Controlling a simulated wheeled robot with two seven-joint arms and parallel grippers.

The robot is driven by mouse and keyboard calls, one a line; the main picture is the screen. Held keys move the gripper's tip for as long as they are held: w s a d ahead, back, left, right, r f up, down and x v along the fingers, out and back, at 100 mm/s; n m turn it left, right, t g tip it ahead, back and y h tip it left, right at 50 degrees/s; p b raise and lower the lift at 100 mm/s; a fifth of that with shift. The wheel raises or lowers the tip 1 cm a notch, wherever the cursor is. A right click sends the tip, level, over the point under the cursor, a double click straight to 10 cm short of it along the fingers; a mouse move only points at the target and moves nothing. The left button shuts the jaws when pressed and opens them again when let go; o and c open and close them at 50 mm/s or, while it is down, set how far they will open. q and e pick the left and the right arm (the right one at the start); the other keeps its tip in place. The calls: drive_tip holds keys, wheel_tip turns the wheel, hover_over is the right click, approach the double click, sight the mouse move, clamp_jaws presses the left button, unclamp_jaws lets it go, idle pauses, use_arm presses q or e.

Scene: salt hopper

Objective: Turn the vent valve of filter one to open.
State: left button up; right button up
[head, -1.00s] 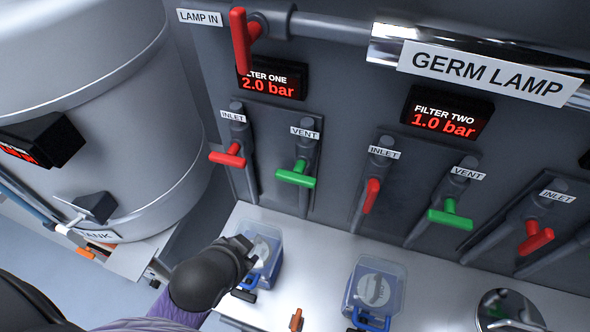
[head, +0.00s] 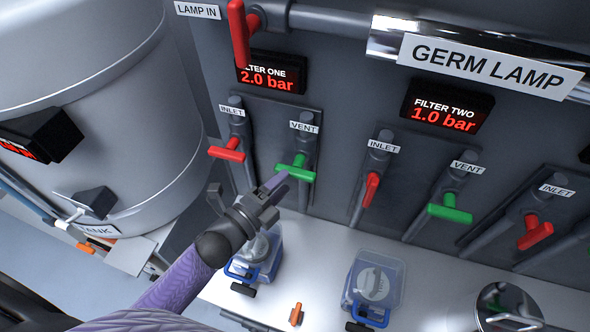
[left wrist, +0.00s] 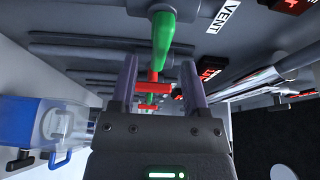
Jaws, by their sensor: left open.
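The vent valve of filter one has a green handle (head: 296,170) below the VENT label, lying crosswise to its upright pipe. My left gripper (head: 277,187) is open and empty, just below and in front of this handle, pointing up toward it. In the left wrist view a green handle (left wrist: 175,38) stands large ahead, in line with the gap between the spread fingers (left wrist: 158,78). Whether the fingers touch it cannot be told. The filter one display (head: 271,75) reads 2.0 bar. My right gripper is not in view.
The red inlet handle (head: 227,153) of filter one is close on the left. Filter two's red inlet handle (head: 371,188) and green vent handle (head: 450,208) are to the right. Blue-handled clear containers (head: 375,285) stand on the white bench below. A large tank (head: 100,110) fills the left.

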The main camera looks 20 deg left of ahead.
sight(295, 170)
use_arm(q)
drive_tip(key=x, duration=0.4)
drive_tip(key=shift+w+d, duration=0.2)
drive_tip(key=shift+w, duration=0.1)
clamp_jaws()
